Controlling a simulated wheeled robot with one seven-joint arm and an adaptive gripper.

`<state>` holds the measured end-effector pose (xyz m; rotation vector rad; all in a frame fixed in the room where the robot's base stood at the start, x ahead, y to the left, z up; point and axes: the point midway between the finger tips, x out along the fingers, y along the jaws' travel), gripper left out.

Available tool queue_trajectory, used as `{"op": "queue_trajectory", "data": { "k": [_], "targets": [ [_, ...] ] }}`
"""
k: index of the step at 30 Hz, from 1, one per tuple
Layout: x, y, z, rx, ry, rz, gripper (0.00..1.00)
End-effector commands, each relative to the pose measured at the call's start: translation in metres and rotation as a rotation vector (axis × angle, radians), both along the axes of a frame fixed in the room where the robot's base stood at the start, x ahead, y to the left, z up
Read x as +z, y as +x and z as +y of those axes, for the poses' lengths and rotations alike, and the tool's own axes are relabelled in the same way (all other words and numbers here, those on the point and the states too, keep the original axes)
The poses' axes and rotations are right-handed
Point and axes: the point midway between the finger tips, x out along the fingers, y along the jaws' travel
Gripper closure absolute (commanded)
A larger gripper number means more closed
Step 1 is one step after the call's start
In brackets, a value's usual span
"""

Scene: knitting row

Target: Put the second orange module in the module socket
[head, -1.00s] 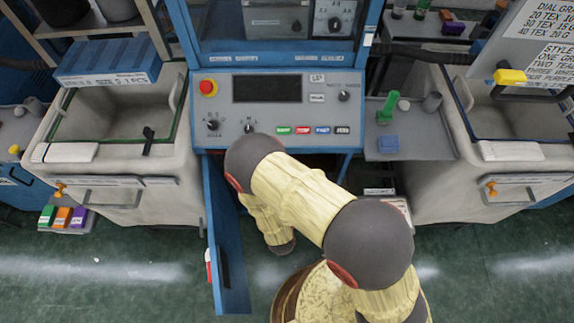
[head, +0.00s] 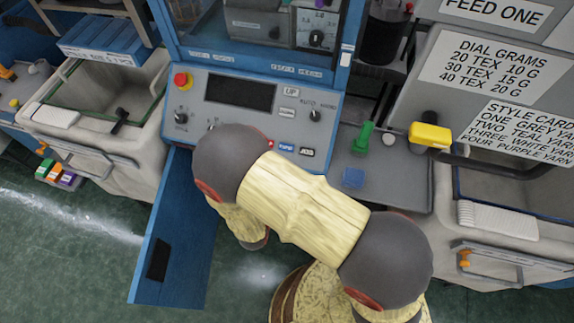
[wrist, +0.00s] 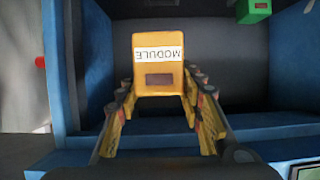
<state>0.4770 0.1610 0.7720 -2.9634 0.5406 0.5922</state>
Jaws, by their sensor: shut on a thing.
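An orange module (wrist: 158,62) with a white label reading MODULE, upside down in the wrist view, sits between the fingers of my gripper (wrist: 158,88). The gripper is shut on it. Both face the opening of a blue-walled compartment (wrist: 83,65) with a dark grey inside; I cannot tell how deep the module is. In the head view my arm hides the gripper, the held module and the compartment opening. I cannot make out the module socket in either view.
A blue door (head: 172,245) hangs open below the control panel (head: 245,125). A green block (wrist: 253,11) shows at the wrist view's top right. Green, orange and purple blocks (head: 58,175) lie at the left.

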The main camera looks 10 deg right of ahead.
Motion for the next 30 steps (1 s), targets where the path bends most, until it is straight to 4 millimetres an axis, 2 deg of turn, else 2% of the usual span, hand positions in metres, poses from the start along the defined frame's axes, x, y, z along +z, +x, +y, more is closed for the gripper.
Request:
{"op": "queue_trajectory", "data": {
  "k": [5,17,21,24,30],
  "targets": [
    [-0.01,0.002,-0.012,-0.035,-0.001,-0.001,0.91],
    [-0.05,0.085,-0.031,-0.036,0.002,-0.003,0.91],
    [-0.077,0.104,-0.034,-0.031,-0.001,0.0,0.91],
    [-0.088,0.115,-0.036,-0.03,-0.001,0.0,0.91],
    [-0.097,0.124,-0.037,-0.028,0.0,-0.001,0.91]
  ]
}}
